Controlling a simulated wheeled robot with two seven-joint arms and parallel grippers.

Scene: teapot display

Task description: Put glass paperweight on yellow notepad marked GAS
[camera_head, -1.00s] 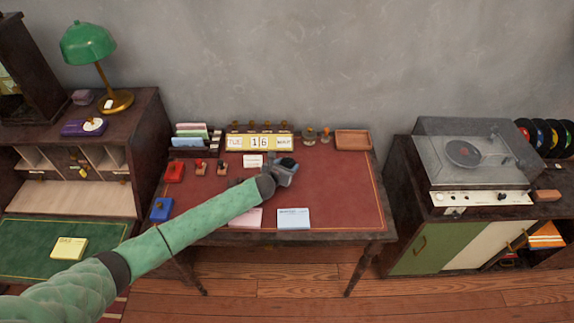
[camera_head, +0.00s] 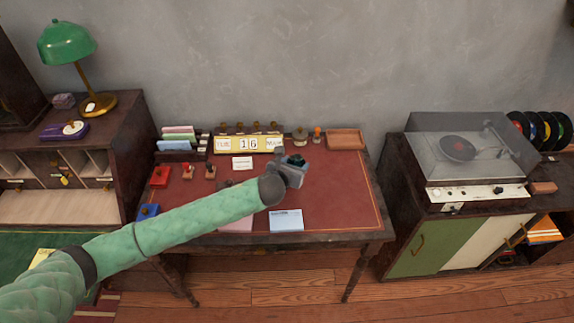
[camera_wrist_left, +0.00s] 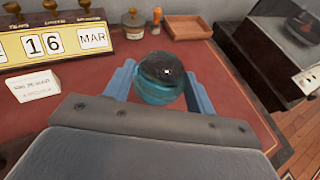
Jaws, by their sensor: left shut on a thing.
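My left gripper (camera_head: 294,168) reaches over the red-topped desk. It is shut on a round glass paperweight (camera_wrist_left: 160,78), dark on top and teal below, which sits between its two blue-grey fingers in the left wrist view. In the head view the paperweight (camera_head: 296,160) is a small dark shape at the gripper's tip. The yellow notepad (camera_head: 41,257) lies on the green desk surface at far left. My left arm covers most of it, and its marking cannot be read now. My right gripper is not in view.
On the red desk (camera_head: 335,205) are a yellow calendar (camera_head: 249,144), a white card (camera_head: 242,163), a blue-white pad (camera_head: 286,220), stamps and an empty wooden tray (camera_head: 345,139). A green lamp (camera_head: 67,42) stands left. A record player (camera_head: 460,148) stands right. The desk's right side is clear.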

